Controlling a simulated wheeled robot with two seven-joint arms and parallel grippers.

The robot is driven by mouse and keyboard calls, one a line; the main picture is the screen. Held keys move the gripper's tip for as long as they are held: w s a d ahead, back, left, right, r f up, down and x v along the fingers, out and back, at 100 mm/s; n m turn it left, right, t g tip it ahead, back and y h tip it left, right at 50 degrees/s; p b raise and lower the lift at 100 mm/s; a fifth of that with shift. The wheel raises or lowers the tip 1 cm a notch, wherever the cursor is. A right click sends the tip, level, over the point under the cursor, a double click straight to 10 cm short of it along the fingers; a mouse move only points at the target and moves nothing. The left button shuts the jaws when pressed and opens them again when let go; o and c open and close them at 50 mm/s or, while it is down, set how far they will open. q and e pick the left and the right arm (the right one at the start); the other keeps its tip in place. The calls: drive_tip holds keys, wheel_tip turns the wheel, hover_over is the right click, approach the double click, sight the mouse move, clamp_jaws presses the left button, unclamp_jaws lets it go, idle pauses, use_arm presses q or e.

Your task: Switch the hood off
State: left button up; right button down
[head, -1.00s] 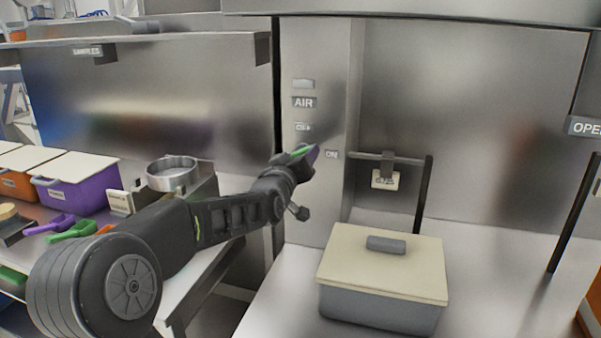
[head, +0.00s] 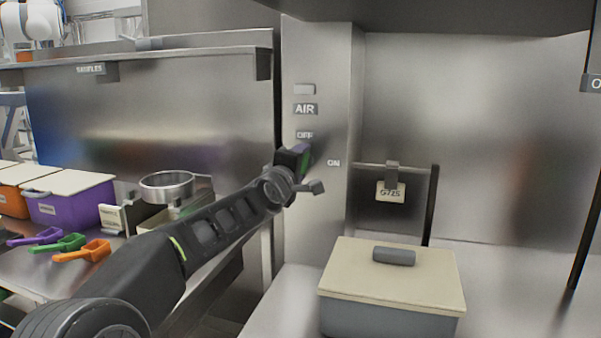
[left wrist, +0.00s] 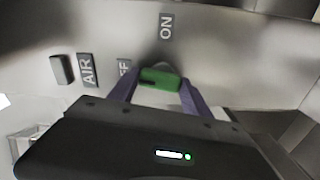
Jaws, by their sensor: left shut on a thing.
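The hood's left panel (head: 318,215) carries an AIR label (head: 305,109), an OFF label (head: 305,135) and an ON label (head: 333,163). My left gripper (left wrist: 158,82) is at the panel between the OFF and ON labels. In the left wrist view its two purple fingers are shut on a green switch knob (left wrist: 160,79). The ON label (left wrist: 166,27) shows beyond the knob, and the OFF label (left wrist: 124,72) is partly hidden by a finger. In the head view the gripper and wrist hide most of the knob. My right gripper is not in view.
A lidded grey bin (head: 391,312) stands on the hood floor to the right. A hanging tag (head: 391,192) is on a rail behind it. Purple and orange bins, coloured scoops and a metal ring (head: 167,186) are on the left bench.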

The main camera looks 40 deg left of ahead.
use_arm(q)
drive_tip(key=shift+n, duration=0.9)
drive_tip(key=o, duration=1.4)
drive_tip(key=shift+c, duration=0.2)
drive_tip(key=shift+s+b, duration=0.15)
drive_tip(key=shift+b, duration=0.15)
drive_tip(key=v, duration=0.7)
drive_tip(key=shift+s, duration=0.3)
drive_tip(key=shift+d, duration=0.1)
